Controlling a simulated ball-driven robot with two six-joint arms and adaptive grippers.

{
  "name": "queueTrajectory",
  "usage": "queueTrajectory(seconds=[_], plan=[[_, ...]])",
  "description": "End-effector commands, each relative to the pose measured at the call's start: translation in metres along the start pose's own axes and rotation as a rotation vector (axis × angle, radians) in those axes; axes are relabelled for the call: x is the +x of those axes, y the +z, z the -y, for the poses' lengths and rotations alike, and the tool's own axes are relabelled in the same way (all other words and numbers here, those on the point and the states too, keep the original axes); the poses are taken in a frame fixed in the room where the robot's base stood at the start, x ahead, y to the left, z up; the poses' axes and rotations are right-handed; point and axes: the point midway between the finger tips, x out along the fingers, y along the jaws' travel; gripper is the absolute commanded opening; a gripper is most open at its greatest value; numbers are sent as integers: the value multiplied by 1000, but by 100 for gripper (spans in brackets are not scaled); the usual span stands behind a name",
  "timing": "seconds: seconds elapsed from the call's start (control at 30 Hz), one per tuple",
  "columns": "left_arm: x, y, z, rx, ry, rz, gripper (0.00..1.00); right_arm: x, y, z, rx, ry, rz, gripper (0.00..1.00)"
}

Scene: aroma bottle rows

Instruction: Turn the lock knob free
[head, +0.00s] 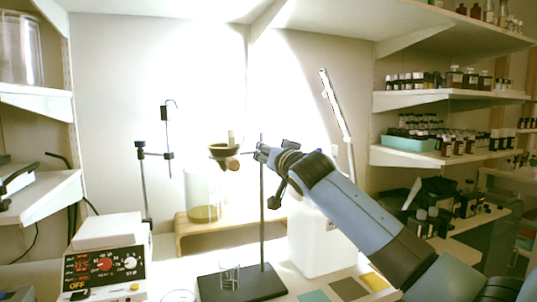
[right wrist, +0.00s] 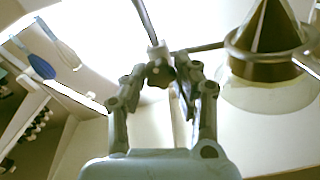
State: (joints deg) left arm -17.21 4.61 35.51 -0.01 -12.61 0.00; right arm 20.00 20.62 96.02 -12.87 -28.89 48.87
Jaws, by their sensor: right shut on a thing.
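A stand with a dark base (head: 243,285) and an upright rod (head: 262,225) carries a ring holder (head: 223,150) on its left side. In the right wrist view the ring (right wrist: 268,50) holds a dark cone. The lock knob (right wrist: 160,74) is a small dark piece on the clamp where the ring's arm meets the rod. My right gripper (head: 262,152) reaches in from the right at the top of the rod. Its fingertips, clear in the right wrist view (right wrist: 161,80), are shut on the knob from both sides. My left gripper is not in view.
A glass jar (head: 202,195) stands on a wooden riser (head: 180,232) behind the stand. A white container (head: 318,245) is below my right arm. A small beaker (head: 230,275) stands on the base. A hotplate (head: 105,270) is at left; bottle shelves (head: 450,95) are at right.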

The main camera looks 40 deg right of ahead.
Motion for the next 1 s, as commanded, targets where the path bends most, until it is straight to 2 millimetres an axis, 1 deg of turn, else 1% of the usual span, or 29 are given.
queueTrajectory(seconds=[0.27, 0.47, 0.67, 1.0], plan=[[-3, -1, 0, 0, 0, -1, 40, 0, -1, 0, -29, 0, 0, 0], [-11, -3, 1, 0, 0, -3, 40, 0, -2, 1, -125, 1, 0, 0], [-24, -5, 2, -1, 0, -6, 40, 0, -2, 2, -288, 1, 1, 0], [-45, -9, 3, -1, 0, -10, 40, 0, -2, 3, -611, 0, -1, 0]])
